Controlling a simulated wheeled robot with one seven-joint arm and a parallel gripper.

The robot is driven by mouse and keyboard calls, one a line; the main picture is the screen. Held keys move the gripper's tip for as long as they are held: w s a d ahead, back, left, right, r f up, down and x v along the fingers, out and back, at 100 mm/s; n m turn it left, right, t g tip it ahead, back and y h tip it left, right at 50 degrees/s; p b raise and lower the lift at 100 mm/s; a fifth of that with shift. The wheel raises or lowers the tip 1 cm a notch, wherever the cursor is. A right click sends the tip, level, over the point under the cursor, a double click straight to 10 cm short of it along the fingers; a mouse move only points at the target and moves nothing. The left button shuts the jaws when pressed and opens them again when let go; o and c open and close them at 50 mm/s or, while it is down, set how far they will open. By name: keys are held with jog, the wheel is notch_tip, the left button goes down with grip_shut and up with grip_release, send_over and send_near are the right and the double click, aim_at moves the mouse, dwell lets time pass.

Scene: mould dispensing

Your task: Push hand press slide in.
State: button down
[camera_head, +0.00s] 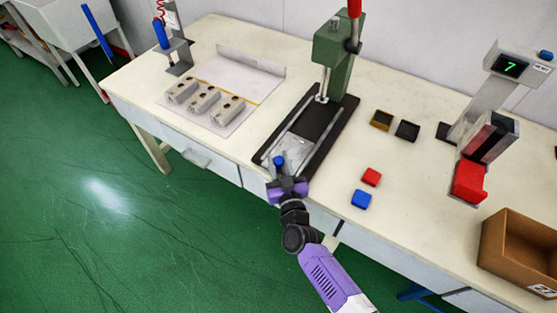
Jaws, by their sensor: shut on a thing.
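The hand press is a green column (335,50) with a red-topped lever, standing on a black base (332,125). Its slide is a light grey plate (294,152) between two rails and sits at the front end of the base, out from under the ram. A blue knob (279,161) stands at the slide's front. My gripper (281,172) is at the knob, reaching in from the table's front edge, and is shut on it. The fingertips are small and partly hidden by the gripper body.
Grey mould blocks (204,100) lie on a white board to the left. Red (371,177) and blue (361,199) blocks and two dark square trays (407,130) lie right of the press. A device with a display reading 7 (510,66) and a brown box (520,250) stand farther right.

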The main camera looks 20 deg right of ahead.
jog(key=w+d+b, duration=0.2)
jog(key=d, duration=0.1)
jog(key=shift+w+d, duration=0.15)
jog(key=shift+w, duration=0.1)
jog(key=c, duration=1.1)
grip_release()
jog(key=shift+s+a+p, duration=0.15)
jog(key=shift+s+a, duration=0.05)
jog(key=shift+s, duration=1.1)
jog(key=shift+s+a+p, duration=0.15)
jog(key=shift+s+a, duration=0.1)
jog(key=shift+s, duration=1.05)
jog(key=shift+s+a+p, duration=0.15)
jog(key=shift+s+a, duration=0.05)
jog(key=shift+s, duration=1.1)
